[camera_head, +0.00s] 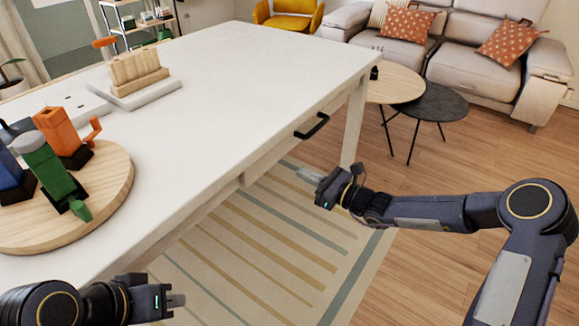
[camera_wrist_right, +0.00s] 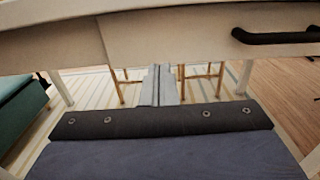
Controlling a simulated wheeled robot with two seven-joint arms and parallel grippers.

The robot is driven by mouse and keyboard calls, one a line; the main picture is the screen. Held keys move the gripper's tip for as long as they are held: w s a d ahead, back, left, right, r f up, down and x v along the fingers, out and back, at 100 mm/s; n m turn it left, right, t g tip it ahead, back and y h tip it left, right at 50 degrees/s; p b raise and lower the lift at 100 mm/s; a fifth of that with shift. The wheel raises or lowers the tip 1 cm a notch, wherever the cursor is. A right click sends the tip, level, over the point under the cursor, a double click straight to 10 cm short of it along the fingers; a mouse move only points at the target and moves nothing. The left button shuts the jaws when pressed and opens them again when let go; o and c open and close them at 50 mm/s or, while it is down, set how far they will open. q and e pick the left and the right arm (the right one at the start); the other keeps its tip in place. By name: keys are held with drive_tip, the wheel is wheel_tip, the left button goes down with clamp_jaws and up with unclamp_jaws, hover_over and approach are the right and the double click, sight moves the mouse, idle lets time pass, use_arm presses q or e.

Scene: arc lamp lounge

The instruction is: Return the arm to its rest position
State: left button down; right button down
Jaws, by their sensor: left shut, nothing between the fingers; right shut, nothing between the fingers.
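My right gripper (camera_head: 310,175) is shut and empty. In the head view it is held out beside the white table's long side, over the striped rug, below the tabletop. In the right wrist view its closed fingers (camera_wrist_right: 160,85) point toward the table's drawer front and the space underneath. My left gripper (camera_head: 176,300) is at the bottom left of the head view, shut and empty, beside the table's near edge. The right arm (camera_head: 440,212) reaches in from the right, bent at the elbow.
The white table (camera_head: 230,85) has a dark drawer handle (camera_head: 312,126), also in the right wrist view (camera_wrist_right: 276,36). On it are a round wooden board (camera_head: 110,205) with colored block figures and a wooden rack (camera_head: 136,72). Small round tables (camera_head: 432,107) and a sofa (camera_head: 470,65) stand beyond.

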drive_tip(key=s+d+r+n+g+h, duration=0.1)
drive_tip(key=s+d+r+n+g, duration=0.25)
drive_tip(key=s+n, duration=0.45)
drive_tip(key=s+d+r+n+g+h, duration=0.25)
drive_tip(key=s+r+n, duration=0.3)
drive_tip(key=s, duration=0.55)
drive_tip(key=s+d+f+n+t+h, duration=0.25)
drive_tip(key=s+d+n+h, duration=0.7)
drive_tip(key=s, duration=0.85)
wheel_tip(320, 180, up, 12)
drive_tip(key=d+y+p, duration=0.1)
drive_tip(key=d+p, duration=0.1)
drive_tip(key=p, duration=1.1)
drive_tip(key=shift+d+r+g+y, duration=0.2)
drive_tip(key=shift+d+g+y, duration=0.2)
drive_tip(key=shift+g, duration=0.05)
